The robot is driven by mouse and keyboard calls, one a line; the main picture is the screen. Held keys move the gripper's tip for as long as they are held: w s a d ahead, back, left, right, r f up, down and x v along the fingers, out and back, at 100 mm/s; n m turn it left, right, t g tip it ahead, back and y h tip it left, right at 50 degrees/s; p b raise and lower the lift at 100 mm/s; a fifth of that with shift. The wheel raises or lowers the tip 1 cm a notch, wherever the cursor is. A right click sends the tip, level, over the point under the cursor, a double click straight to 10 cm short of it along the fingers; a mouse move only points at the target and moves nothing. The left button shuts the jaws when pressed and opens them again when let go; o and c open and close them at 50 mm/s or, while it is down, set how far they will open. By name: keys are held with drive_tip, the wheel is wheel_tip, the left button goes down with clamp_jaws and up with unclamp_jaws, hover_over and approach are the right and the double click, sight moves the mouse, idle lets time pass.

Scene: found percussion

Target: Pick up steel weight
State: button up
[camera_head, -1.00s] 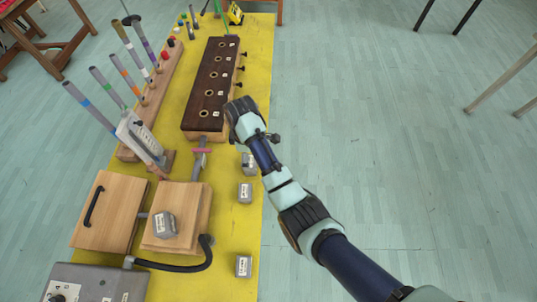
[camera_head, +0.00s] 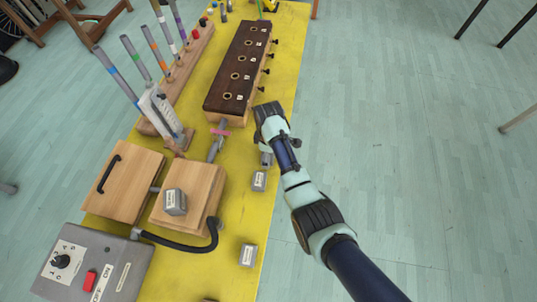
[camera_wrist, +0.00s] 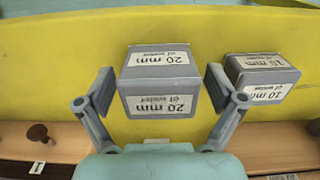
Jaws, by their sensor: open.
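Several grey steel weights with white labels stand on the yellow bench top. One, labelled "20 mm of water" (camera_wrist: 160,66), sits between the spread fingers of my gripper (camera_wrist: 160,92) in the wrist view, with small gaps on both sides. In the head view that weight (camera_head: 266,159) is partly hidden below my gripper. A second weight, labelled 10 mm (camera_wrist: 262,70), stands just right of the right finger in the wrist view; it also shows in the head view (camera_head: 259,181). A third weight (camera_head: 249,254) stands nearer, and another (camera_head: 175,201) lies on a wooden box.
A dark slotted wooden block (camera_head: 238,70) with side pegs lies beyond my gripper. The wooden box (camera_head: 203,187), a black hose (camera_head: 190,246) and a grey switch box (camera_head: 95,262) fill the near left. The floor right of the bench is open.

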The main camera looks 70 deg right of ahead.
clamp_jaws()
idle(0.3)
drive_tip(key=shift+r, duration=0.1)
wheel_tip(320, 180, up, 20)
drive_tip(key=p, duration=1)
